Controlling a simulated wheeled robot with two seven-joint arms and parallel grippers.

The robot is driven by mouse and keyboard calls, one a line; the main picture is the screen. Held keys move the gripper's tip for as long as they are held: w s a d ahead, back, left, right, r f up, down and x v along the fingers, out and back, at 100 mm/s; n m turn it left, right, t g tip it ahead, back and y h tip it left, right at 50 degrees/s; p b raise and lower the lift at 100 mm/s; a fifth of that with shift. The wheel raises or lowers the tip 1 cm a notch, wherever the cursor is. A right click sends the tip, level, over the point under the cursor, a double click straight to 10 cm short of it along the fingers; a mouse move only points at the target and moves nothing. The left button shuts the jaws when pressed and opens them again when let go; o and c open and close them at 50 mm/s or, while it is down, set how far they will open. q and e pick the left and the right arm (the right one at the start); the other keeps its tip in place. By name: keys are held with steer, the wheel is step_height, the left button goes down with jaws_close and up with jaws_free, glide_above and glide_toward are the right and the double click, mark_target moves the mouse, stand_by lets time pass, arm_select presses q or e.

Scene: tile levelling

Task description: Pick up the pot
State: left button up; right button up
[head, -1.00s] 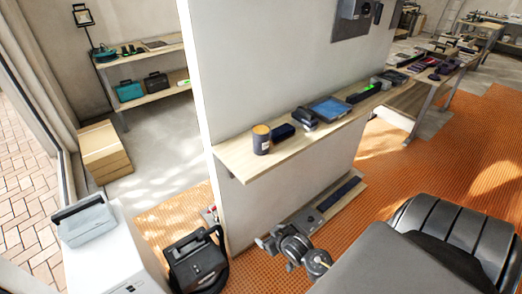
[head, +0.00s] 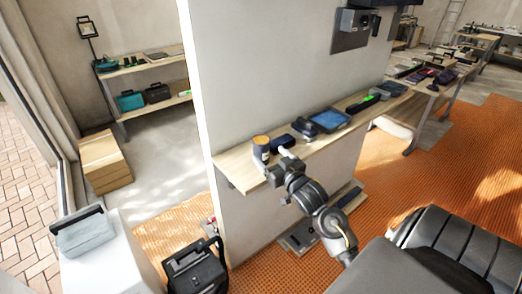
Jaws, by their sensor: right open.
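The pot (head: 261,146) is a small dark cylinder with a pale label and an orange-brown top. It stands upright near the left end of the wooden wall shelf (head: 236,164). My right gripper (head: 277,163) is at the shelf's front edge, just right of the pot and slightly in front of it. It is open. The picture is too small to show its fingertips clearly, and I cannot tell whether they touch the pot. My left gripper is not in view.
A dark case (head: 281,141) sits close to the right of the pot. A dark device (head: 305,128) and a blue-screened tablet (head: 329,120) lie further right on the shelf. The wall (head: 262,75) stands right behind. Orange floor (head: 257,245) lies below.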

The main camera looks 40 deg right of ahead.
mark_target(261, 143)
steer(key=w, duration=0.2)
steer(key=shift+w+d, duration=0.25)
steer(key=shift+w, duration=0.1)
steer(key=shift+w+p, duration=0.1)
steer(key=shift+p, duration=0.2)
steer(key=w+p, duration=0.1)
steer(key=w, duration=0.1)
steer(key=w+d, duration=0.1)
steer(key=w, duration=0.1)
steer(key=shift+w+d+p, duration=0.15)
steer(key=shift+w+p, duration=0.2)
steer(key=shift+w, duration=0.05)
steer(key=c, duration=1.1)
steer(key=shift+c, duration=0.5)
steer(key=shift+r, duration=0.1)
